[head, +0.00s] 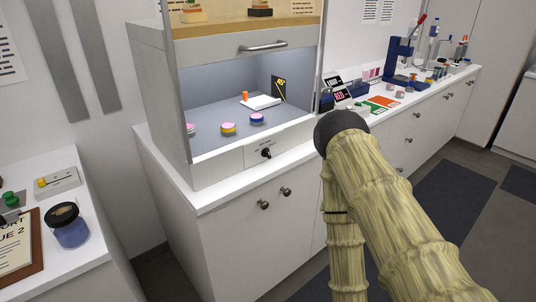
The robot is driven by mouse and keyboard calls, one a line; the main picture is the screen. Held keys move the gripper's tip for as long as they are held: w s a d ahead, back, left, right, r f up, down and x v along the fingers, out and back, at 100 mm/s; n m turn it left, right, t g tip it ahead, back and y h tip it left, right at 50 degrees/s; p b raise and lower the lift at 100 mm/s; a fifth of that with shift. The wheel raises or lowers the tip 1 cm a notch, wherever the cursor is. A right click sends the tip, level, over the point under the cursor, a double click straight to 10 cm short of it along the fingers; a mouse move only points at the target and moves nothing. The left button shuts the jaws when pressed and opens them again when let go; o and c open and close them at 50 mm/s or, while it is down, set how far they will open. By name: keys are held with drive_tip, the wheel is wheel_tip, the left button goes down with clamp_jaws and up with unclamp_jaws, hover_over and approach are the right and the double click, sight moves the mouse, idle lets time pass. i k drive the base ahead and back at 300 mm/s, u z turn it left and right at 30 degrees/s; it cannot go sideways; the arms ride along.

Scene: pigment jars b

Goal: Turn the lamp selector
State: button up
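The lamp selector appears to be the black knob (266,153) on the white front panel of the viewing booth (222,163), below the booth opening. The knob is small here, and its exact setting is too small to read. My gripper is not in view. My arm, in a pale ribbed sleeve, stands to the right of the knob and is apart from it in the picture.
A handled sash (263,46) hangs above. A blue jar (68,225) stands on the left counter. The right counter holds a blue stand (400,60) and colour cards (383,102).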

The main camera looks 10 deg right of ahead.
sight(266, 152)
drive_tip(key=z, duration=1.25)
drive_tip(key=i, duration=0.35)
drive_tip(key=u, duration=1.05)
